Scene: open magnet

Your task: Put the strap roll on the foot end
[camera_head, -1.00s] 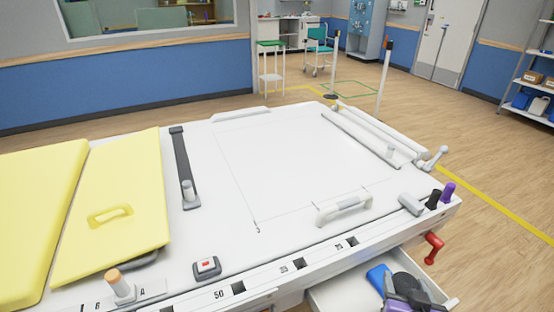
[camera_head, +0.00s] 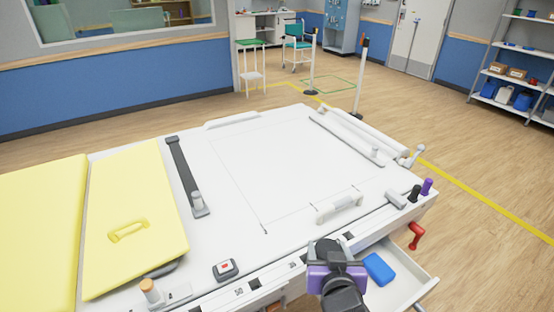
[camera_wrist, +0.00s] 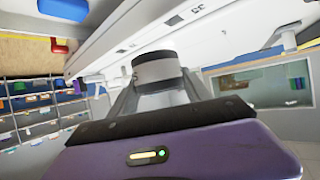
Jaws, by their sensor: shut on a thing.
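My gripper (camera_head: 328,255), purple with dark fingers, is shut on the strap roll (camera_head: 325,246), a dark round roll. It holds the roll in front of the table's front rail, left of the open drawer. In the wrist view the strap roll (camera_wrist: 157,68) sits between the two fingers, with a dark top band and a paler lower part. The white tabletop (camera_head: 285,165) carries a thin-lined rectangle and shows bare there. I cannot tell from any label which end is the foot end.
The open drawer (camera_head: 408,291) holds a blue block (camera_head: 379,269). A white handle (camera_head: 340,208) stands near the front edge. A dark strap bar (camera_head: 185,175) and yellow pads (camera_head: 130,200) lie left. Rails (camera_head: 345,138) run along the right. A red handle (camera_head: 416,236) hangs at the right corner.

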